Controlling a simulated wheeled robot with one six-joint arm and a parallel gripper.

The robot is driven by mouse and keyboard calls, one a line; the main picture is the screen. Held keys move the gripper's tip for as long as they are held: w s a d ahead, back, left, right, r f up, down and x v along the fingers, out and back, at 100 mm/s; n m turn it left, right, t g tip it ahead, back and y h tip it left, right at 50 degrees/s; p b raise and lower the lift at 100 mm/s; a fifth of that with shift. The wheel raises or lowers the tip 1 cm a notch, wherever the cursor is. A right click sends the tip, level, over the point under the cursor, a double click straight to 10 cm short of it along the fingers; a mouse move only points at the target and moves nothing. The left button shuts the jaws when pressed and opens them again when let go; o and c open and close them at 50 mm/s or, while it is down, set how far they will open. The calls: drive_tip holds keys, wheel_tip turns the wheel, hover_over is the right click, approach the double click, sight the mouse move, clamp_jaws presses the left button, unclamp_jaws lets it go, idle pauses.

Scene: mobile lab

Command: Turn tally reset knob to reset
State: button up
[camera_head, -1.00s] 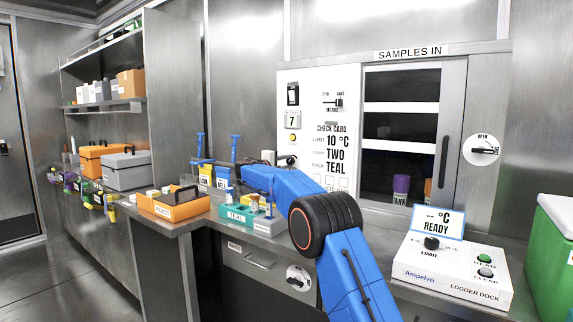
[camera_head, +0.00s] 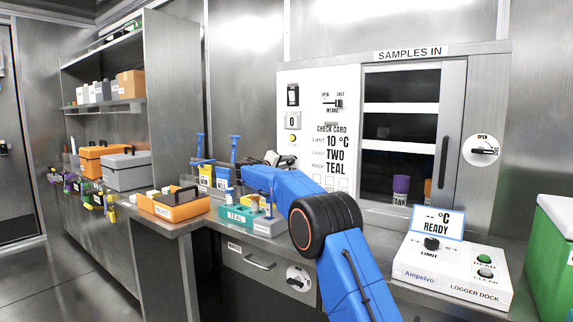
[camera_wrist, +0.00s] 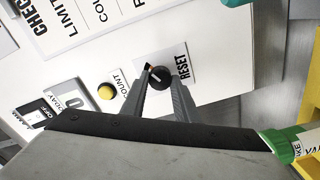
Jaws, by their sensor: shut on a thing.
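The tally reset knob (camera_wrist: 160,76) is a small dark round knob on the white panel (camera_wrist: 218,45), between the printed words COUNT and RESET. My gripper (camera_wrist: 161,84) is shut on it, one finger on each side. The fingers partly cover the knob, and I cannot clearly tell where its pointer is. The tally display (camera_head: 292,120) on the panel reads 0. In the head view my blue arm reaches to the lower part of the panel, and the knob is hard to make out there.
A yellow button (camera_wrist: 106,91) sits close to the knob. Below the arm on the bench are a teal rack (camera_head: 236,215) and an orange tray (camera_head: 172,207). The logger dock (camera_head: 452,268) stands at the right. A glass-fronted sample cabinet (camera_head: 402,130) adjoins the panel.

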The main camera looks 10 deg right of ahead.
drive_tip(key=shift+f, duration=0.1)
drive_tip(key=o, duration=1.1)
drive_tip(key=shift+c, duration=0.2)
drive_tip(key=shift+a, duration=0.1)
drive_tip(key=v, duration=1.7)
drive_tip(key=shift+s+a, duration=0.1)
drive_tip(key=shift+s, duration=0.05)
